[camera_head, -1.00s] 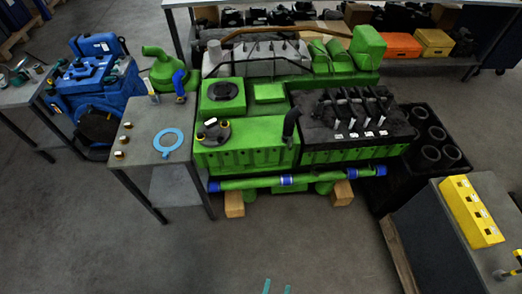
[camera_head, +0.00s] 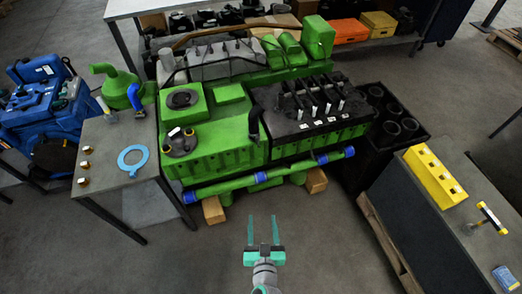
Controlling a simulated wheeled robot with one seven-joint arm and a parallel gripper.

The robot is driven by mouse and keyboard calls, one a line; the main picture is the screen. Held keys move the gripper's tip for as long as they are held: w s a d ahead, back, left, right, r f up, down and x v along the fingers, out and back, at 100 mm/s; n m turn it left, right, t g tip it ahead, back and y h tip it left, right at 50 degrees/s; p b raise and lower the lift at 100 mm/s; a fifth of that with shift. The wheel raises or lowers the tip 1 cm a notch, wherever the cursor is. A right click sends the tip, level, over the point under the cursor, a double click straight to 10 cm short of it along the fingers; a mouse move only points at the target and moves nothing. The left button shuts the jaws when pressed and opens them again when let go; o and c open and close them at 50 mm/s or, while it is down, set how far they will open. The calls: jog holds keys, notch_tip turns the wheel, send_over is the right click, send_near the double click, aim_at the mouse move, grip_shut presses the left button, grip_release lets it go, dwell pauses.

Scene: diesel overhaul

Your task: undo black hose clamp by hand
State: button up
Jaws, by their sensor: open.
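The green diesel engine (camera_head: 212,150) stands on wooden blocks in the middle of the view. A short black hose (camera_head: 253,124) stands at the middle of its near side, between the green block and the black-topped section. I cannot make out a separate clamp on this hose at this size. A green pipe (camera_head: 230,186) with several blue bands runs along the engine's near side. My gripper (camera_head: 263,231) is open and empty at the bottom centre. Its two teal fingers point at the engine, over the floor and apart from the pipe.
A grey table (camera_head: 104,142) with a blue ring gasket (camera_head: 133,160) stands at left. A dark bench (camera_head: 412,212) with a yellow box (camera_head: 434,178) and a hammer-like tool (camera_head: 490,217) stands at right. The floor before the engine is clear.

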aim_at(258, 141)
jog(key=w+r+n+y, duration=0.1)
jog(key=w+r, duration=0.2)
jog(key=w, duration=0.5)
jog(key=w+r+n+t+y, duration=0.1)
jog(key=w+r+y, duration=0.1)
jog(key=w, duration=0.6)
jog(key=w+r+n+t+y, duration=0.1)
jog(key=w+r, duration=0.3)
jog(key=w, duration=0.5)
jog(key=shift+a+r+y, duration=0.15)
jog(key=shift+r+y, duration=0.05)
jog(key=shift+y, duration=0.2)
jog(key=m, duration=0.4)
jog(key=shift+m, duration=0.3)
jog(key=m, duration=0.8)
jog(key=shift+m, duration=0.3)
jog(key=m, duration=0.4)
jog(key=shift+m, duration=0.3)
jog(key=m, duration=0.8)
jog(key=shift+m, duration=0.4)
jog(key=m, duration=0.8)
jog(key=shift+m, duration=0.4)
jog(key=shift+x, duration=2.55)
